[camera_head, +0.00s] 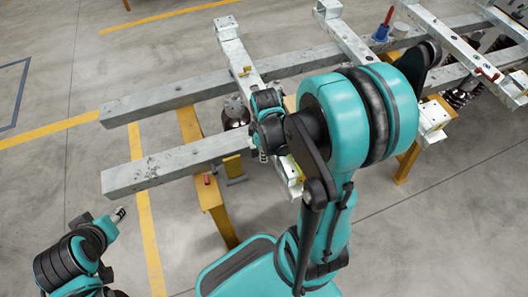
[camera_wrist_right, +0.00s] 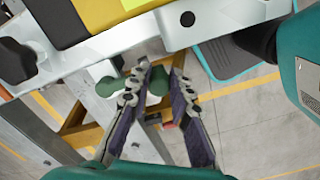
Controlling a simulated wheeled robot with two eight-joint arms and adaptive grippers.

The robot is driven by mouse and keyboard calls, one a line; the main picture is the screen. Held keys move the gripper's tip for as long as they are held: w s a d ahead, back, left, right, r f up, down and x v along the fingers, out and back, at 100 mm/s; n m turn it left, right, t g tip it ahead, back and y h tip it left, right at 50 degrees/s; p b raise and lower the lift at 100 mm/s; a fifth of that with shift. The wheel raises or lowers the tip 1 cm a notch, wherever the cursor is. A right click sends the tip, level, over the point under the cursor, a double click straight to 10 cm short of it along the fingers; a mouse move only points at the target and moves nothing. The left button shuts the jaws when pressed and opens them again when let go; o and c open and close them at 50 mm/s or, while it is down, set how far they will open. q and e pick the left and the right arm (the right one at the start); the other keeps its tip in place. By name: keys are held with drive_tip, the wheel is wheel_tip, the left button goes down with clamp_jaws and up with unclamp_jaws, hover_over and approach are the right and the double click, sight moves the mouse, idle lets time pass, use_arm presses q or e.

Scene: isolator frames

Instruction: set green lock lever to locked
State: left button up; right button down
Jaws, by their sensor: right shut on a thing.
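The green lock lever (camera_wrist_right: 158,82) shows in the right wrist view between the fingers of my right gripper (camera_wrist_right: 160,90), below a white frame bar. Another green part (camera_wrist_right: 109,87) shows just left of the left finger. The fingers are closed on the lever with a gap the width of it. In the head view my right gripper (camera_head: 264,152) is beside the white crossbar, mostly covered by my own arm, and the lever is hidden there. My left gripper (camera_head: 117,215) is at the lower left, away from the frames; its fingers are too small to read.
Two long grey beams (camera_head: 165,99) lie on yellow supports (camera_head: 212,196). White crossbars (camera_head: 345,38) lie across them at the back right. A blue-based red-handled part (camera_head: 381,33) stands between crossbars. A black knob (camera_wrist_right: 16,60) is at left in the wrist view. Floor at left is clear.

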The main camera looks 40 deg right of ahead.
drive_tip(key=shift+w+d, duration=0.1)
drive_tip(key=c, duration=1.4)
unclamp_jaws()
drive_tip(key=shift+r, duration=0.15)
wheel_tip(320, 180, up, 12)
